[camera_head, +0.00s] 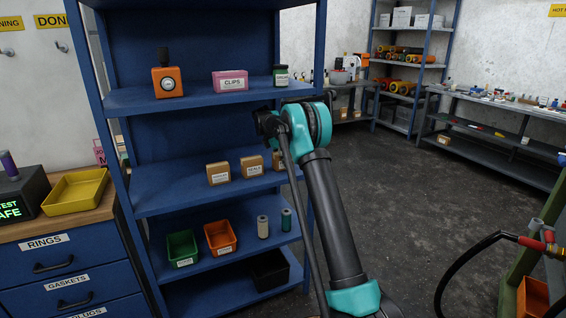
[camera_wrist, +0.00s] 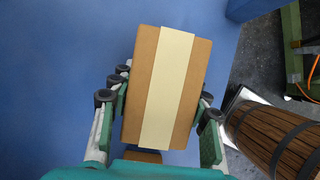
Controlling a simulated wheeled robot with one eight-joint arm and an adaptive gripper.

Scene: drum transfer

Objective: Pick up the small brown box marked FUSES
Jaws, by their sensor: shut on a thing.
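In the wrist view my gripper (camera_wrist: 157,112) is shut on a brown box (camera_wrist: 146,75) with a pale tape strip along its top. Its fingers lie along the box's left and right sides. No FUSES marking shows on this face. In the head view, two small brown boxes with white labels, a left one (camera_head: 218,180) and a right one (camera_head: 252,170), stand on the blue middle shelf (camera_head: 180,192). Their labels are too small to read surely. My fingers are hidden in the head view.
The shelf above holds an orange device (camera_head: 168,86), a pink CLIPS box (camera_head: 230,85) and a dark green can (camera_head: 280,80). Green (camera_head: 182,262) and orange bins (camera_head: 220,250) stand below. A wooden barrel (camera_wrist: 275,135) is close right in the wrist view.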

